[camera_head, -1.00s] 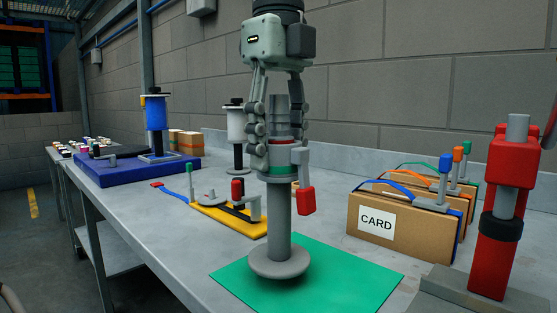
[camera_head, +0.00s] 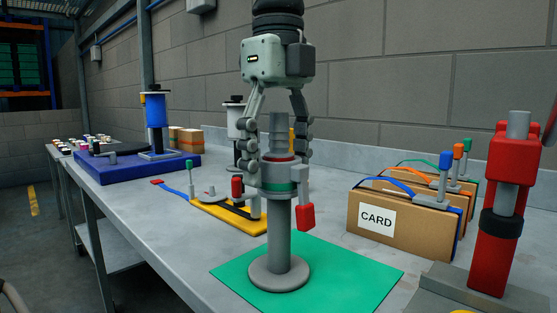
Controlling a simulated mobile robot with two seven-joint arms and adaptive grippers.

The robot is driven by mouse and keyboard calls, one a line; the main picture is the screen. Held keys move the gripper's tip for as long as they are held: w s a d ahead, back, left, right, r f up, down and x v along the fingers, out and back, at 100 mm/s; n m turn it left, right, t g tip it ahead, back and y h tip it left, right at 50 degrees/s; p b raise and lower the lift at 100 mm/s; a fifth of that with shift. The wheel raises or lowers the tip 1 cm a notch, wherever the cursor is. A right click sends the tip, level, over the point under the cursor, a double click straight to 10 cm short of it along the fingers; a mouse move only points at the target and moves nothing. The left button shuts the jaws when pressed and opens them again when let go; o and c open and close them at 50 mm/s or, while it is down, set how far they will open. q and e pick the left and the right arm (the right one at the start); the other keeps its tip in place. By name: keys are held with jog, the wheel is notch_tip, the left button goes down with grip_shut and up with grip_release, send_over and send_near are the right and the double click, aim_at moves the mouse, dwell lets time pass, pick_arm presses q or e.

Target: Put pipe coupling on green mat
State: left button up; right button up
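The pipe coupling (camera_head: 279,232) is a tall grey pipe with a round base flange, a green band and a red-tipped side lever. It stands upright, its flange appearing to rest on the green mat (camera_head: 350,266). My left gripper (camera_head: 276,155) comes down over the coupling's upper part. Its fingers are spread on either side of the top, with a visible gap at the right finger; contact at the left finger is hard to tell. My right gripper is not in view.
Cardboard folders with a CARD label (camera_head: 376,219) stand right of the mat. A red clamp stand (camera_head: 496,230) is at far right. A yellow plate with fittings (camera_head: 226,220) lies left behind the coupling. A blue platform (camera_head: 130,172) is farther back.

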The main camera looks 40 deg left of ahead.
pick_arm(q)
jog(key=shift+r, duration=0.15)
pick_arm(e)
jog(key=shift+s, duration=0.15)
pick_arm(q)
jog(key=shift+w+r, duration=0.1)
jog(key=shift+r, duration=0.85)
notch_tip(320, 180, up, 10)
jog(key=shift+r, duration=0.1)
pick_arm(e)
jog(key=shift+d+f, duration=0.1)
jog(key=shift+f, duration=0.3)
pick_arm(q)
notch_tip(320, 180, down, 12)
jog(key=shift+f, duration=0.15)
jog(key=shift+r, duration=0.6)
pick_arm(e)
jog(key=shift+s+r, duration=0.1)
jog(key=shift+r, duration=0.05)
pick_arm(q)
jog(key=shift+f, duration=0.1)
